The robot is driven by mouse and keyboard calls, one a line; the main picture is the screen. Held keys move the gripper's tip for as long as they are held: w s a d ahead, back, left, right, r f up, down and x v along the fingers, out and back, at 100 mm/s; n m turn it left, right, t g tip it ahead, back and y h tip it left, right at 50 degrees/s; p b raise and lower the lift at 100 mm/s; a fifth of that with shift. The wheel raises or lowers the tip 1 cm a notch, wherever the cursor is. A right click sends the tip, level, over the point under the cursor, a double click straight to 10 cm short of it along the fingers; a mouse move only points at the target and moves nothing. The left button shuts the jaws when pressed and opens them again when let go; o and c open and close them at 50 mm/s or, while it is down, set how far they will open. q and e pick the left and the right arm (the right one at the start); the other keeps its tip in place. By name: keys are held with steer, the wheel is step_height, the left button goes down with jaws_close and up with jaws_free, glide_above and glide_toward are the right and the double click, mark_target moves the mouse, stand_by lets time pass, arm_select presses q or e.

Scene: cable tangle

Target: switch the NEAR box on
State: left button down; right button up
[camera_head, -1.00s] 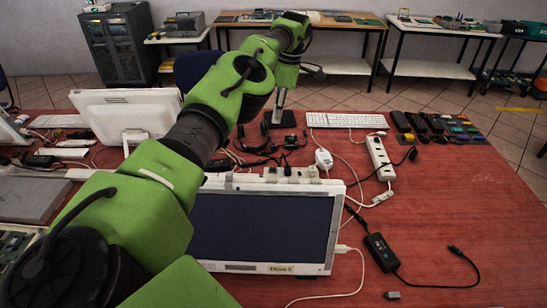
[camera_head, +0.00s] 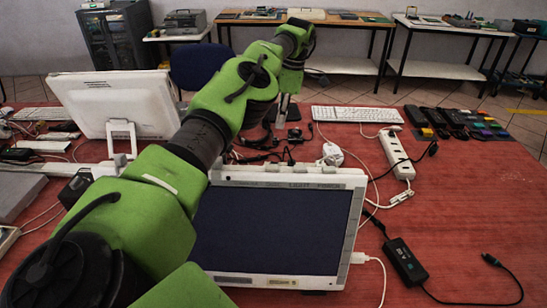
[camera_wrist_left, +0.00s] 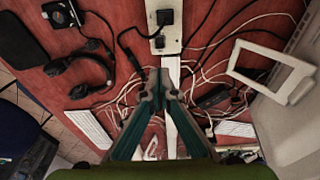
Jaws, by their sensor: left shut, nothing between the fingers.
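A white socket box (camera_wrist_left: 168,38) with a black plug and a dark fitting shows at the top of the left wrist view. I cannot tell whether it is the NEAR box, and I make out no switch state. My left gripper (camera_wrist_left: 160,84) is shut and empty, below the box in that view and apart from it in the picture. In the head view my left arm reaches over the table and the gripper (camera_head: 284,104) points down behind the near monitor (camera_head: 275,230). A white power strip (camera_head: 396,156) lies to the right. My right gripper is not in view.
The near monitor hides part of the table behind it. A second white monitor (camera_head: 118,104) stands at the left. Loose cables, headphones (camera_wrist_left: 80,72) and a keyboard (camera_head: 357,114) lie around. A black adapter (camera_head: 405,260) lies at the right; the red table there is mostly clear.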

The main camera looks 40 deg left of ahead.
arm_select(q)
glide_toward(272, 162)
steer(key=f, duration=0.4)
steer(key=s+f, duration=0.1)
steer(key=f, duration=0.2)
steer(key=shift+a, duration=0.35)
